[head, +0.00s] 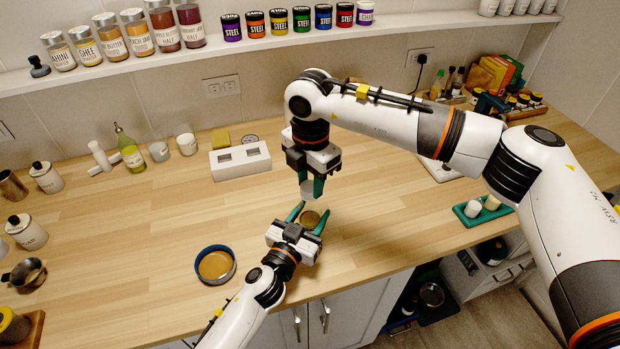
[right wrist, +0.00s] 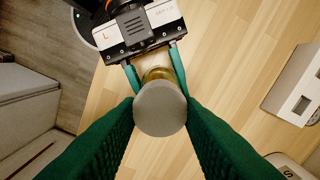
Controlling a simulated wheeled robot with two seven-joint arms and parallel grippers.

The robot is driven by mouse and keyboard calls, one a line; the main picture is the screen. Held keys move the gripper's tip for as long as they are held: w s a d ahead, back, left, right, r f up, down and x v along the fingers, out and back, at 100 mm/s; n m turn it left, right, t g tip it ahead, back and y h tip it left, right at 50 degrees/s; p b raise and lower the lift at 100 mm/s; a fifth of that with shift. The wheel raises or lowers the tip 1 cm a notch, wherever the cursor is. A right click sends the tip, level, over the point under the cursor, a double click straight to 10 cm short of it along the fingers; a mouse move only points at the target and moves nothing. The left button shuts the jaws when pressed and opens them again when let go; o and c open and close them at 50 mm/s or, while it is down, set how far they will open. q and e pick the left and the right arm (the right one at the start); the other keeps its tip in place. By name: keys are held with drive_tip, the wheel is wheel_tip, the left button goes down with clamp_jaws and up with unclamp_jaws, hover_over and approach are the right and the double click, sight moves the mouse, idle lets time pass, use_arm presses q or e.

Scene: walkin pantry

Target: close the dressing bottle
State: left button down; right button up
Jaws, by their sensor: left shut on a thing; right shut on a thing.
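The dressing bottle (head: 311,218) stands near the counter's front edge, its round brownish top facing up. My left gripper (head: 309,216) is shut around it from the front left. A pale grey round cap (head: 307,189) is between the green fingers of my right gripper (head: 311,187), which points down and is shut on it. In the head view the cap appears apart from the bottle, behind and above it. In the right wrist view the cap (right wrist: 160,108) covers part of the golden bottle (right wrist: 157,75), hiding its mouth. My left gripper's fingers (right wrist: 155,72) flank the bottle there.
A blue-rimmed round container (head: 215,265) sits left of my left gripper. A white block with two openings (head: 240,162) stands behind. A green tray (head: 482,211) with small pieces lies right. Bottles and jars line the back and left; the middle-left counter is clear.

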drive_tip(key=m, duration=1)
drive_tip(key=shift+m, duration=0.3)
drive_tip(key=o, duration=0.9)
drive_tip(key=shift+s, duration=0.1)
drive_tip(key=shift+o, duration=0.2)
drive_tip(key=shift+r, duration=0.1)
drive_tip(key=shift+r, duration=2.2)
